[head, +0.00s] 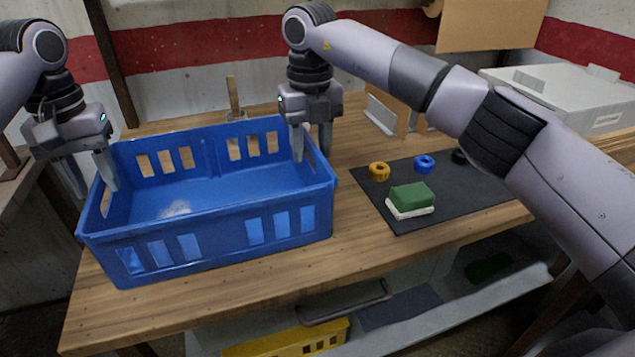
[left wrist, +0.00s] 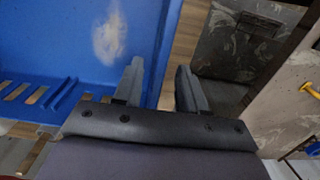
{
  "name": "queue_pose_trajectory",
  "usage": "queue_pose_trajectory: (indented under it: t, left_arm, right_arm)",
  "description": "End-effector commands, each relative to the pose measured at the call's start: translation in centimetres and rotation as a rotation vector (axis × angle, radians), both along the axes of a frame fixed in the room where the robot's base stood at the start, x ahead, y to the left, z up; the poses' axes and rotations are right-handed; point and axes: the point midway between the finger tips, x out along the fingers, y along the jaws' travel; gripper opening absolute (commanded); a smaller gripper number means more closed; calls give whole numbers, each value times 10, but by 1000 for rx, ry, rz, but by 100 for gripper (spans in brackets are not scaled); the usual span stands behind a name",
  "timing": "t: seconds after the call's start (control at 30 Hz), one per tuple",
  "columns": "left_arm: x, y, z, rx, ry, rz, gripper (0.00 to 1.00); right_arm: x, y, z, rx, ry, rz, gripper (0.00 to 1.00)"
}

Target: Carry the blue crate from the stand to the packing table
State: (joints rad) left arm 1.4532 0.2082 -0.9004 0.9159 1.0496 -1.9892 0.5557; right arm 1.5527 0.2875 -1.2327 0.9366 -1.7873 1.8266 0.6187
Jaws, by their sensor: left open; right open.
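The blue crate (head: 215,235) stands upright and looks empty on a wooden table (head: 390,245), with slots in its walls and a pale scuff on its floor. My left gripper (head: 92,175) is open at the crate's left end wall, one finger inside and one outside. In the left wrist view the crate (left wrist: 85,45) fills the left side, and my left gripper (left wrist: 160,85) has its fingers on either side of the wall. My right gripper (head: 312,145) is open at the crate's right end wall, its fingers straddling the rim. I cannot tell whether either gripper touches the crate.
Right of the crate a dark mat (head: 400,215) holds a green-and-white sponge (head: 410,200), an orange ring (head: 379,171) and a blue ring (head: 424,163). A wooden post (head: 233,97) stands behind the crate. A yellow crate (head: 290,342) sits below the table. A grey case (head: 570,95) is at the back right.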

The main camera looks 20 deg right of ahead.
Motion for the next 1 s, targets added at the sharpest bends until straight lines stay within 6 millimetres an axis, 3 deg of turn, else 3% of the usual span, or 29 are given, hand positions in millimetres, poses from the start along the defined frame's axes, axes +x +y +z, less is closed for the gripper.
queue_pose_trajectory:
  t: [0.3,0.5,0.8,1.0]
  left_arm:
    - [0,0,60,1,-6,3,41]
    - [0,0,87,1,-3,1,41]
    - [0,0,105,0,-1,0,41]
    - [0,0,105,-1,-1,0,41]
  right_arm:
    - [0,0,0,0,0,1,41]
    - [0,0,0,0,0,1,41]
    - [0,0,3,0,-1,0,41]
    - [0,1,32,0,-5,0,41]
